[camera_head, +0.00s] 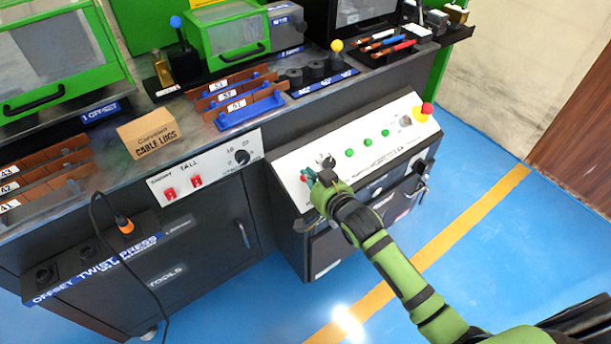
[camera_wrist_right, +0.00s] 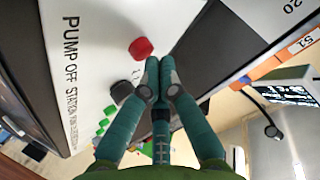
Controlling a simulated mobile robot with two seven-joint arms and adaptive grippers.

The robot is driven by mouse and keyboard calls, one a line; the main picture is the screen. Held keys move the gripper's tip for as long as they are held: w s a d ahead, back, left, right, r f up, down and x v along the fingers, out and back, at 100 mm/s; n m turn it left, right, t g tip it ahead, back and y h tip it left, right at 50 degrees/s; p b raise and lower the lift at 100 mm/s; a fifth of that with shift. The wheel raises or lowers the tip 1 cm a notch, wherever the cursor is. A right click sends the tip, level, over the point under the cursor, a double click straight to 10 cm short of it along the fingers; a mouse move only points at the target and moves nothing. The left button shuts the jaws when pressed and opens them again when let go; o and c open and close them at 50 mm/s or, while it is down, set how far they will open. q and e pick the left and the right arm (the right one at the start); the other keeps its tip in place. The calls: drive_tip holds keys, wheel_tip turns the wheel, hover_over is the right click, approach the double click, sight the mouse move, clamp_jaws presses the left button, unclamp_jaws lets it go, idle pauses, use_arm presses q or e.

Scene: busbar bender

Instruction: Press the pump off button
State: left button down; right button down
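The white control panel (camera_head: 285,160) slopes on the front of the dark cabinet. In the right wrist view a red button (camera_wrist_right: 141,48) sits on the panel (camera_wrist_right: 95,30), beside lettering that reads "PUMP OFF STATION". My right gripper (camera_head: 308,177) is at the panel's left end in the head view and partly covers the buttons there. In the right wrist view the gripper (camera_wrist_right: 159,62) has its two fingertips together with nothing between them. The tips appear just beside the red button; contact cannot be told. My left gripper is not in view.
A black knob (camera_wrist_right: 121,91) and green buttons (camera_head: 367,142) lie along the panel. A red mushroom button on yellow (camera_head: 426,109) is at its far right end. Two red switches (camera_head: 197,181) are on the neighbouring panel. Blue floor (camera_head: 480,240) is open at right.

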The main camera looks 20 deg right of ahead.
drive_tip(key=shift+w+a+f, duration=0.1)
drive_tip(key=shift+w+f, duration=0.05)
drive_tip(key=shift+f, duration=0.3)
idle(0.6)
idle(0.4)
drive_tip(key=shift+s+r+p, duration=0.35)
drive_tip(key=shift+r+p, duration=0.5)
drive_tip(key=shift+p, duration=0.15)
drive_tip(key=shift+s+d+r+p, duration=0.15)
drive_tip(key=shift+d+r+p, duration=0.05)
drive_tip(key=shift+r+p, duration=0.3)
drive_tip(key=r+p, duration=0.1)
drive_tip(key=s+r+p, duration=0.1)
drive_tip(key=p, duration=0.1)
drive_tip(key=s+r+p, duration=0.1)
drive_tip(key=p, duration=0.1)
drive_tip(key=shift+d+r, duration=0.25)
drive_tip(key=shift+d, duration=0.1)
drive_tip(key=shift+w, duration=0.1)
drive_tip(key=shift+f, duration=0.1)
